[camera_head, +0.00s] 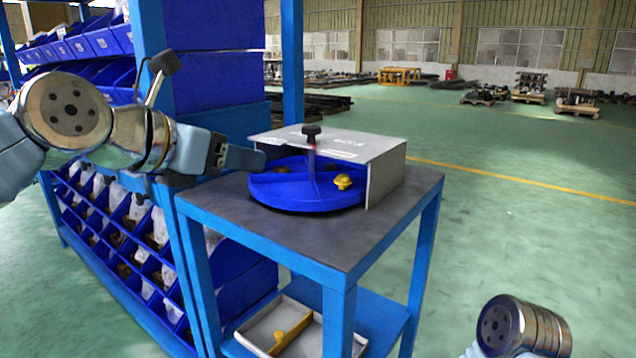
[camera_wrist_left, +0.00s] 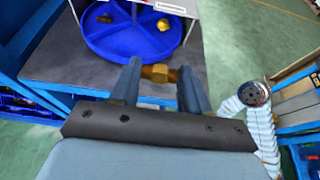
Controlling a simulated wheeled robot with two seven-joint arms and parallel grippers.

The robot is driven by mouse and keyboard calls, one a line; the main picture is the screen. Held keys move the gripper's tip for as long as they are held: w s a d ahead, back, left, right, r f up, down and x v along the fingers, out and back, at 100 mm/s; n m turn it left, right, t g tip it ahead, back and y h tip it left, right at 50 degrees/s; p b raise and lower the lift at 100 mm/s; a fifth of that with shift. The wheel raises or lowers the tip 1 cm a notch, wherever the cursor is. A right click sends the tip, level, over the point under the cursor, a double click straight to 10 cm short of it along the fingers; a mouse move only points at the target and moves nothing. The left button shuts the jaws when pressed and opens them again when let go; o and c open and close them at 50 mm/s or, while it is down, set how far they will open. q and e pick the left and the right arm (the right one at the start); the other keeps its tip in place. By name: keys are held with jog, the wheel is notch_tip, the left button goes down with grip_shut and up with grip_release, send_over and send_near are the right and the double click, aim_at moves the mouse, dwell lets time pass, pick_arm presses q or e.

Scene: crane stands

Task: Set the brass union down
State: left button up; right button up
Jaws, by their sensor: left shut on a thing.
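My left gripper (camera_head: 255,158) reaches in from the left at the left edge of the grey cover. In the left wrist view its two fingers (camera_wrist_left: 160,84) are shut on the brass union (camera_wrist_left: 158,73), a small hex-shaped brass piece. The union is not clearly visible in the head view. A round blue divided tray (camera_head: 300,196) sits on the table, partly under the cover. One yellow-brass fitting (camera_head: 343,182) lies in its right part. The left wrist view shows the tray (camera_wrist_left: 128,50) beyond the fingertips, with brass pieces in it. My right gripper is out of view.
A grey box-like cover (camera_head: 385,175) with a black knob (camera_head: 311,131) stands over the tray's back. The dark tabletop (camera_head: 330,240) is bare in front. A lower shelf holds a pale tray (camera_head: 262,328) with a yellow piece. Blue bin racks (camera_head: 110,225) stand at left.

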pick_arm(q)
jog(key=w+a+f, duration=0.2)
jog(key=w+f, duration=0.3)
jog(key=w, duration=0.5)
jog(key=b, duration=0.2)
send_over(243, 213)
jog(key=f, duration=0.4)
jog(key=shift+s+d, duration=0.15)
jog(key=shift+s, duration=0.1)
jog(key=shift+w+f, duration=0.2)
jog(key=f, duration=0.1)
jog(key=f+b, duration=0.1)
jog(key=shift+w+f, duration=0.2)
jog(key=shift+f, duration=0.5)
jog(key=shift+f+b, duration=0.15)
jog(key=shift+b, duration=0.15)
jog(key=o, duration=1.1)
jog(key=shift+c, duration=0.2)
